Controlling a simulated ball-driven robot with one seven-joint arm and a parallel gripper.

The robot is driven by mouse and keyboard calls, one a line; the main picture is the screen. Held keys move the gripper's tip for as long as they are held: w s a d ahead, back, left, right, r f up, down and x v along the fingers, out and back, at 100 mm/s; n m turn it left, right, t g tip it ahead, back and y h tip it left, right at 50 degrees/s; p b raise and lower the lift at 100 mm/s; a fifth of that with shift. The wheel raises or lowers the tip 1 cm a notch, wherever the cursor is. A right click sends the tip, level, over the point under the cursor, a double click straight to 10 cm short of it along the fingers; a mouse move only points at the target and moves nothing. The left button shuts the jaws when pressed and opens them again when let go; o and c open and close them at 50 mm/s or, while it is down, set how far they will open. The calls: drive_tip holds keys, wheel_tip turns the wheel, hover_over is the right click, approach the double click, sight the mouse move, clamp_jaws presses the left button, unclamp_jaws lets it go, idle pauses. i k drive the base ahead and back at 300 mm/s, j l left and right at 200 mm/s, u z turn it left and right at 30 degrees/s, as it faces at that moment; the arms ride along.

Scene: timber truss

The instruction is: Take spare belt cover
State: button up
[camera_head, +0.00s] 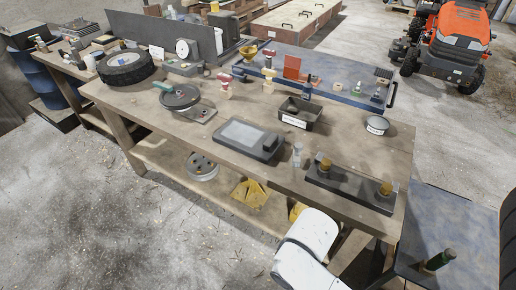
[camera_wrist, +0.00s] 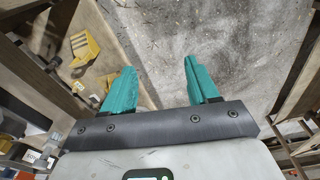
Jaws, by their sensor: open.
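A yellow angular part (camera_head: 250,193), which may be the spare belt cover, lies on the bench's lower shelf in the head view. A second yellow piece (camera_head: 296,211) is partly hidden behind my white arm. In the wrist view a yellow part with dark slots (camera_wrist: 84,46) is at the upper left, and another yellow piece (camera_wrist: 104,82) is partly behind the left finger. I cannot tell which is the spare. My gripper (camera_wrist: 159,69) is open, with nothing between its teal fingers. It is beside the yellow parts, over bare floor in the picture.
The wooden workbench (camera_head: 215,130) carries a grey panel device (camera_head: 245,138), a black bin (camera_head: 299,114) and a dark plate with brass knobs (camera_head: 350,186). A metal wheel rim (camera_head: 202,167) sits on the lower shelf. A dark side table (camera_head: 455,225) stands right. Floor (camera_head: 130,235) in front is clear.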

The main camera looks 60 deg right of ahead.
sight(260, 144)
drive_tip(key=i+j, duration=0.2)
drive_tip(key=i, duration=0.35)
drive_tip(key=i+j, duration=0.2)
drive_tip(key=i, duration=0.3)
drive_tip(key=i+j, duration=0.25)
drive_tip(key=i, duration=0.3)
drive_tip(key=i+j+z, duration=0.25)
drive_tip(key=i+z, duration=0.2)
drive_tip(key=i+j+z, duration=0.5)
drive_tip(key=k+l, duration=0.05)
drive_tip(key=k, duration=0.05)
